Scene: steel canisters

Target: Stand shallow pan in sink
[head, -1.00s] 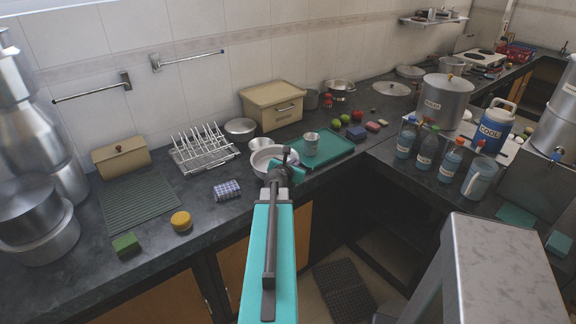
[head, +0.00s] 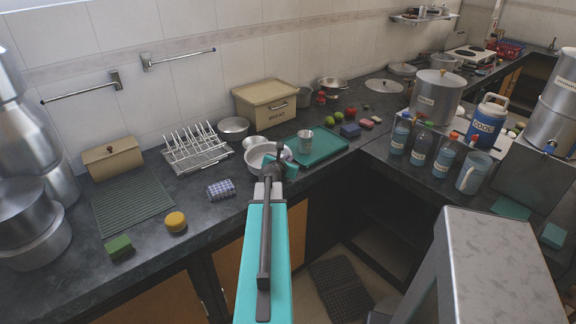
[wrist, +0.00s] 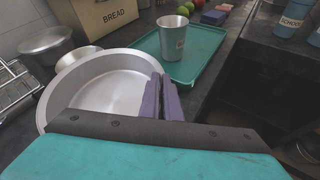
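The shallow pan (head: 256,159) is a round, pale metal pan near the front edge of the counter. In the wrist view the pan (wrist: 105,90) fills the left middle, its open side up. My gripper (head: 280,160) is at the pan's right side. In the wrist view the purple fingers (wrist: 163,97) straddle the pan's right rim, close together, and look shut on it. The rim between the fingers is hidden. A round, pale basin (head: 385,86) set in the counter farther back right looks like the sink; its inside is hard to make out.
A green tray (head: 325,149) with a metal cup (head: 305,141) stands just right of the pan. A bread box (head: 265,103), small bowl (head: 253,142), metal bowl (head: 233,128) and dish rack (head: 195,150) are behind and left. A checked cloth roll (head: 221,190) lies front left.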

